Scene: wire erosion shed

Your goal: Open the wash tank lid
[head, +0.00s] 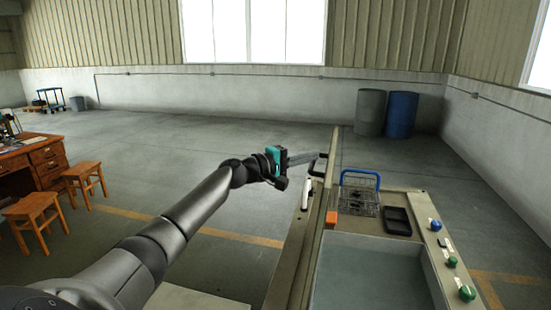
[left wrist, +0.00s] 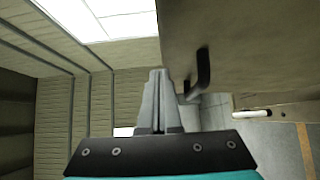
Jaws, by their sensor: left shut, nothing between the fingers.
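The wash tank (head: 431,275) stands at the lower right of the head view, and its water-filled basin is uncovered. Its lid (head: 329,185) stands upright along the tank's left side, seen almost edge-on. A dark bar handle (head: 319,165) sticks out from the lid's left face. In the left wrist view the lid (left wrist: 235,45) fills the upper right, with the handle (left wrist: 203,69) on it. My left gripper (head: 312,156) is shut and empty, its fingertips close to the handle. In the left wrist view the fingertips (left wrist: 157,75) lie left of the handle, not around it. My right gripper is not in view.
A wire basket with a blue handle (head: 361,180), a black tray (head: 397,221) and an orange block (head: 331,219) sit on the tank's deck. Coloured knobs (head: 452,262) line its right side. Stools (head: 85,178) and a desk stand far left. Open floor lies behind my arm.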

